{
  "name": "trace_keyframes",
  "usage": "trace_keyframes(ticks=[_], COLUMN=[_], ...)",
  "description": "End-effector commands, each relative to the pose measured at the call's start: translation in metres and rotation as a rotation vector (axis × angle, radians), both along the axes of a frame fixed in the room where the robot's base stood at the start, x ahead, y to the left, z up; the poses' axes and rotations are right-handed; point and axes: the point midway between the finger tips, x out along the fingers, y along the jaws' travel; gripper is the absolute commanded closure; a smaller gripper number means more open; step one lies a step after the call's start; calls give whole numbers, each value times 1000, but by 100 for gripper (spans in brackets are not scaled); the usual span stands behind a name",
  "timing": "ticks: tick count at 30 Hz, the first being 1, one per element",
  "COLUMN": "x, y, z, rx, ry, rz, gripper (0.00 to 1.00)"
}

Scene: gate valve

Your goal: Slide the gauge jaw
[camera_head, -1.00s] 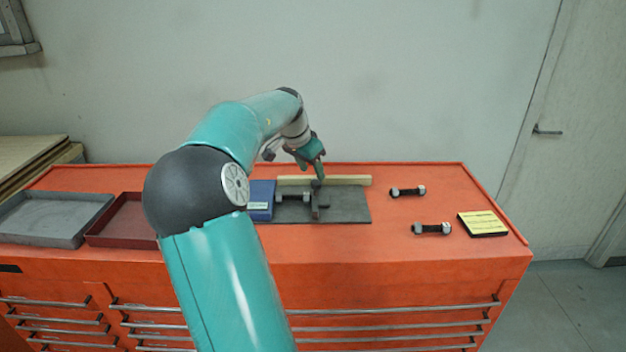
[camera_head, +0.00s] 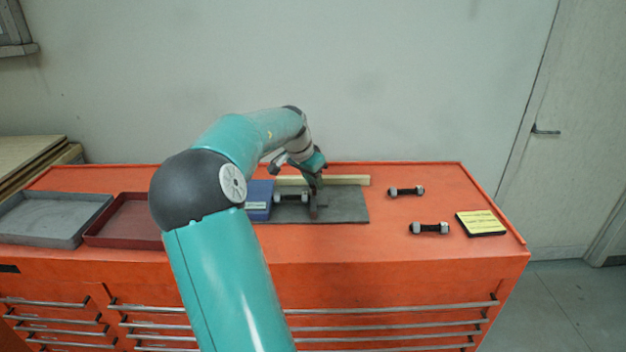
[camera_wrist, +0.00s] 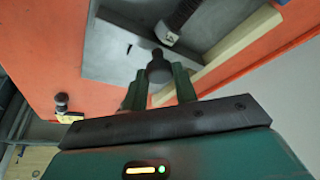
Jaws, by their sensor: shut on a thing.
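The gauge jaw (camera_head: 313,210) is a dark upright piece on a grey plate (camera_head: 346,214). My gripper (camera_head: 315,188) reaches down onto it from above. In the wrist view my gripper (camera_wrist: 160,88) has its two green fingers on either side of a dark round-topped post of the gauge jaw (camera_wrist: 158,68), shut on it. A dark stud with light nuts (camera_head: 291,197) lies left of the jaw, next to a blue block with a white label (camera_head: 259,201). The lower part of the jaw is hidden in the wrist view.
A pale wooden strip (camera_head: 345,180) runs behind the plate. Two more studs (camera_head: 406,191) (camera_head: 429,228) and a yellow-labelled pad (camera_head: 481,223) lie to the right on the orange cabinet (camera_head: 400,250). A grey tray (camera_head: 50,238) and a dark red tray (camera_head: 120,236) stand at left.

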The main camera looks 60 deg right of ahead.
Motion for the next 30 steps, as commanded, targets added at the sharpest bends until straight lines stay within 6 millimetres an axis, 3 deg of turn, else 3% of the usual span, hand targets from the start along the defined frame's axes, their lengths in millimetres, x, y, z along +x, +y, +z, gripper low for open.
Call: trace_keyframes(ticks=[4,12,15,25,26,29,30], x=[-10,-63,-74,-80,-80,-79,-79], y=[-5,-32,-37,-40,-40,-39,-39], z=[1,1,1,1,1,1,1], rx=[0,-1,-2,-3,-3,-2,-2], ry=[-1,1,1,4,4,3,3], rz=[-5,-8,-6,-6,-6,-5,-5], gripper=[100,100,100,100,70,51,51])
